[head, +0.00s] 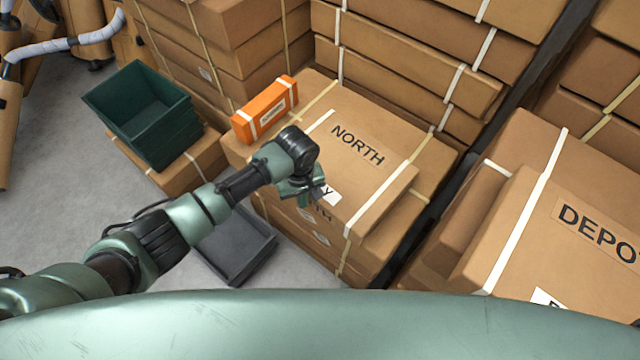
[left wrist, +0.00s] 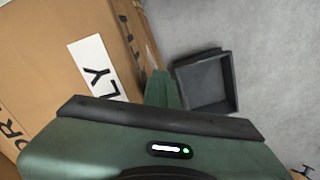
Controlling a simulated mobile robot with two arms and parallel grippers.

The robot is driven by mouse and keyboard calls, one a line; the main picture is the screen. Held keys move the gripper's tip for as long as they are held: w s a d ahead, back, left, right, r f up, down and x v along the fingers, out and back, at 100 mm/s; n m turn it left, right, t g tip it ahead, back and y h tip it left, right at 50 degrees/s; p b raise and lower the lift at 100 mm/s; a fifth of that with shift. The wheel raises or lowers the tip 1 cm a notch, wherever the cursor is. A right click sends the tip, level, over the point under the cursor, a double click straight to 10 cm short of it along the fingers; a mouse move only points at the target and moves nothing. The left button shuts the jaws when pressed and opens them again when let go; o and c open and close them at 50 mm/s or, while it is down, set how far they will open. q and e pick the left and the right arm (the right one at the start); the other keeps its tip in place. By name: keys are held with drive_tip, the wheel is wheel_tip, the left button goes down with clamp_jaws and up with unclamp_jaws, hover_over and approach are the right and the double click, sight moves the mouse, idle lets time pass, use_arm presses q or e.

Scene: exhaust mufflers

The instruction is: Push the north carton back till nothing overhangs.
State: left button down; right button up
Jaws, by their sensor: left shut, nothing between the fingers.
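The north carton (head: 372,126), brown with pale straps and the word NORTH on top, lies on a stack of cartons (head: 352,268). Its near edge appears to stick out past the carton below. A white label ending in Y shows near that edge, and LY (left wrist: 96,68) reads on it in the left wrist view. My left gripper (head: 312,197) is shut and empty at the carton's near left edge, pointing down. Its green fingers (left wrist: 160,90) show beside the carton in the left wrist view. I cannot tell whether they touch it. My right gripper is not in view.
An orange box (head: 265,108) sits at the stack's left rear. Green crates (head: 140,110) stand on a carton to the left. A grey tray (head: 235,245) lies on the floor near the stack. Taller cartons (head: 410,70) stand behind, and a DEPOT carton (head: 560,230) is right across a narrow gap.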

sight(326, 173)
use_arm(q)
drive_tip(key=shift+w+d+f+b, duration=0.1)
drive_tip(key=shift+w+d+b, duration=1.35)
drive_tip(key=shift+w+d, duration=0.4)
drive_tip(key=shift+w+d+b, duration=0.55)
drive_tip(key=shift+w+b, duration=0.25)
drive_tip(key=shift+w+d+b, duration=0.55)
drive_tip(key=shift+w+b, duration=0.2)
drive_tip(key=shift+b, duration=0.05)
drive_tip(key=shift+w+d+b, duration=0.2)
drive_tip(key=shift+w+b, duration=0.3)
drive_tip(key=shift+b, duration=0.45)
drive_tip(key=p, duration=0.2)
drive_tip(key=shift+s+r+p, duration=0.3)
drive_tip(key=shift+s+p, duration=0.05)
drive_tip(key=shift+s+a+r+p, duration=0.15)
drive_tip(key=shift+s+a+p, duration=0.1)
drive_tip(key=shift+p, duration=0.5)
drive_tip(key=s+a+r+p, duration=0.1)
drive_tip(key=p, duration=0.2)
drive_tip(key=shift+s+r+p, duration=0.15)
drive_tip(key=shift+p, duration=0.15)
drive_tip(key=shift+s+a+p, duration=0.2)
drive_tip(key=shift+a+p, duration=0.1)
drive_tip(key=shift+p, duration=0.1)
wheel_tip(326, 173, up, 8)
drive_tip(key=p, duration=0.9)
